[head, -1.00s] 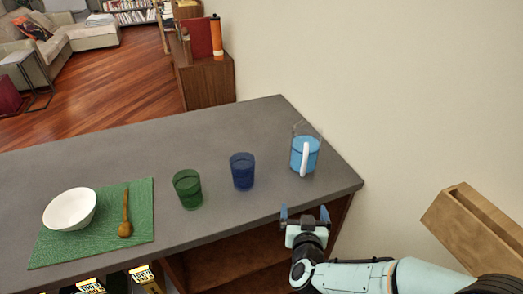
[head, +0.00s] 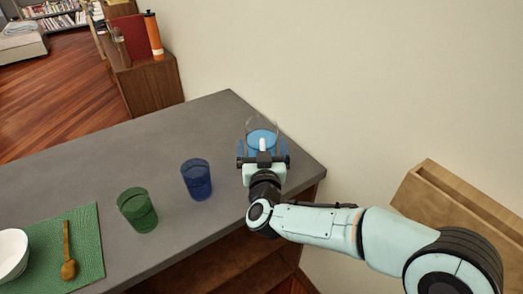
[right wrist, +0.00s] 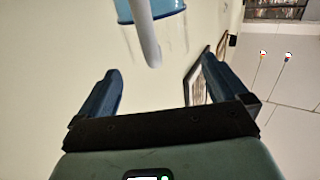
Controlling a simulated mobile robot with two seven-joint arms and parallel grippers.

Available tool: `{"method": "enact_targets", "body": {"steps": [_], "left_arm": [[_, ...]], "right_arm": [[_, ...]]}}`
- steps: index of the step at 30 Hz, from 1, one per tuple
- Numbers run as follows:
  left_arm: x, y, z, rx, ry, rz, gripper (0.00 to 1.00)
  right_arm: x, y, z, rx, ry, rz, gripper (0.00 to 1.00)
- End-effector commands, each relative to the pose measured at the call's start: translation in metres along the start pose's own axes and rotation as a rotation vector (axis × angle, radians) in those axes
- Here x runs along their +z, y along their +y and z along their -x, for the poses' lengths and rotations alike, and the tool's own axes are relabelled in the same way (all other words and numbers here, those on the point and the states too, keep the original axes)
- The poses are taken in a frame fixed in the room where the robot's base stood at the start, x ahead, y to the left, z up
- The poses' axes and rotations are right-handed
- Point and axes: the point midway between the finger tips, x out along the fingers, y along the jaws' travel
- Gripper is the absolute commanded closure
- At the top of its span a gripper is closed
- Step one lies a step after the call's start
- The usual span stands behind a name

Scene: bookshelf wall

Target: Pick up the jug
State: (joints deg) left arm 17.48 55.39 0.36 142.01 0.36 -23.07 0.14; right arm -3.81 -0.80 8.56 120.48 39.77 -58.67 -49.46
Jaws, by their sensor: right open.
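The clear jug (head: 262,125) with blue contents and a white handle stands on the grey counter near its right end. My right gripper (head: 263,150) is in front of the jug on the handle side and hides its lower part. In the right wrist view the right gripper (right wrist: 160,70) is open, with its two blue fingers apart. The white handle (right wrist: 146,42) of the jug comes down from the top, in line with the gap between the fingers. The fingers do not grip it. My left gripper is not in view.
A blue glass (head: 197,180) and a green glass (head: 137,210) stand left of the jug on the counter (head: 190,125). A green mat (head: 85,260) with a wooden spoon (head: 67,250) and a white bowl (head: 12,255) lies farther left. A wall rises behind; a wooden box (head: 450,205) is at right.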

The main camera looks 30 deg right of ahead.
Motion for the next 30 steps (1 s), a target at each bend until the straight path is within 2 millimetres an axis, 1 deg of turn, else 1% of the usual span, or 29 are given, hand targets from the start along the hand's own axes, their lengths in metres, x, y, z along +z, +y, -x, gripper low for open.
{"method": "enact_targets", "body": {"steps": [6, 9, 12, 18, 20, 21, 23, 24, 26, 27, 28, 30], "left_arm": [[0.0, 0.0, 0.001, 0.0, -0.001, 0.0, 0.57], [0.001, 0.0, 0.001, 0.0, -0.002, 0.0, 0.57], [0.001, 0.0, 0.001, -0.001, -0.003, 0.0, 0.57], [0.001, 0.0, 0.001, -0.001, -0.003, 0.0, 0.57], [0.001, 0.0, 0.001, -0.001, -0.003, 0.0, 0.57], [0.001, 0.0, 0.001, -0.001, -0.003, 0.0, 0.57], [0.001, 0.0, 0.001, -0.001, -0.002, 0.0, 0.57], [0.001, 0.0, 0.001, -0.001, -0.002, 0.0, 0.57], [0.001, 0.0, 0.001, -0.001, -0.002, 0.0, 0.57], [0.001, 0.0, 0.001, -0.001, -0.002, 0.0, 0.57], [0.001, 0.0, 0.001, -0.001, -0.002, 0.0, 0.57], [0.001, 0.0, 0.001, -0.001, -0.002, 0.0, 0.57]], "right_arm": [[0.002, 0.003, -0.033, 0.003, -0.001, 0.001, 0.0], [0.002, 0.003, -0.044, 0.003, -0.002, 0.0, 0.0], [0.002, 0.003, -0.048, 0.001, -0.001, 0.0, 0.0], [0.002, 0.003, -0.048, 0.001, -0.001, 0.0, 0.0], [0.002, 0.003, -0.048, 0.001, -0.001, 0.0, 0.2], [0.002, 0.003, -0.048, 0.001, -0.001, 0.0, 0.33], [0.002, 0.003, -0.048, 0.001, -0.001, 0.0, 0.52], [0.002, 0.003, -0.048, 0.001, -0.001, 0.0, 0.65], [0.002, 0.003, -0.048, 0.001, -0.001, 0.0, 0.85], [0.002, 0.003, -0.048, 0.001, -0.001, 0.0, 0.97], [-0.002, 0.003, -0.048, 0.002, 0.008, -0.002, 0.97], [-0.002, 0.003, -0.048, 0.002, 0.008, -0.002, 0.97]]}}
